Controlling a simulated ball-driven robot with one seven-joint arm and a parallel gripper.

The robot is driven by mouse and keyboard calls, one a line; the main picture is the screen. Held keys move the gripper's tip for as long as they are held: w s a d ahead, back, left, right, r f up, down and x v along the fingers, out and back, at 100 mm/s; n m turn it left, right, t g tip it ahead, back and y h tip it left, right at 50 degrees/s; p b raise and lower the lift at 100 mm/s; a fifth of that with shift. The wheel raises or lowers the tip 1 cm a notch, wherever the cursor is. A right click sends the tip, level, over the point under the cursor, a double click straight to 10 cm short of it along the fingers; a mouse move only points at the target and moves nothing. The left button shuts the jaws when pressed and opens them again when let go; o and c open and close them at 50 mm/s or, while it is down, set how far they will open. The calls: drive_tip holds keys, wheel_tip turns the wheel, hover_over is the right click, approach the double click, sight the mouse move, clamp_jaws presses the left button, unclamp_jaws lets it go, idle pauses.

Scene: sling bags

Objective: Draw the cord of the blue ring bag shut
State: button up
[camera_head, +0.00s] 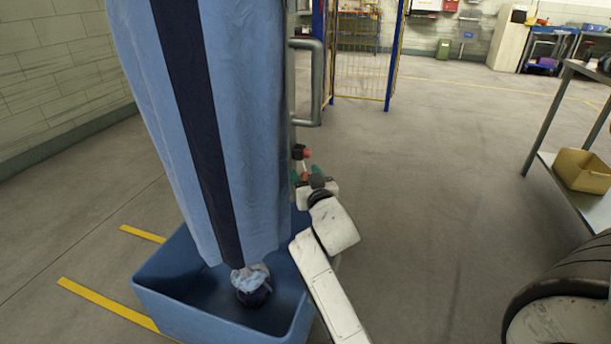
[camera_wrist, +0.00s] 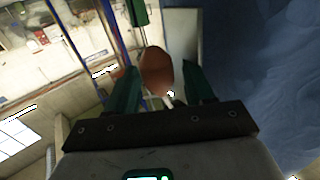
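The blue bag (camera_head: 235,130), light blue with a dark navy stripe, hangs from above the picture and fills the left middle of the head view. Its blue cloth (camera_wrist: 270,75) also fills the right of the wrist view. A gathered light and dark cloth end (camera_head: 250,283) shows below it. My gripper (camera_head: 306,174) is by the bag's right edge, its green fingers apart. The cord is mostly hidden.
A blue bin (camera_head: 180,310) stands under the bag. A grey frame with a handle (camera_head: 318,85) rises behind the bag. A shelf with a yellow box (camera_head: 583,170) stands at the right. The floor between is clear.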

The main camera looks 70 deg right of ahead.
clamp_jaws()
drive_tip(key=shift+f, duration=0.1)
idle(0.3)
wheel_tip(320, 180, down, 11)
drive_tip(key=b, duration=0.9)
drive_tip(key=shift+b, duration=0.3)
drive_tip(key=shift+c, duration=1)
unclamp_jaws()
drive_tip(key=o, duration=0.3)
drive_tip(key=shift+r, duration=0.3)
drive_tip(key=v, duration=1.1)
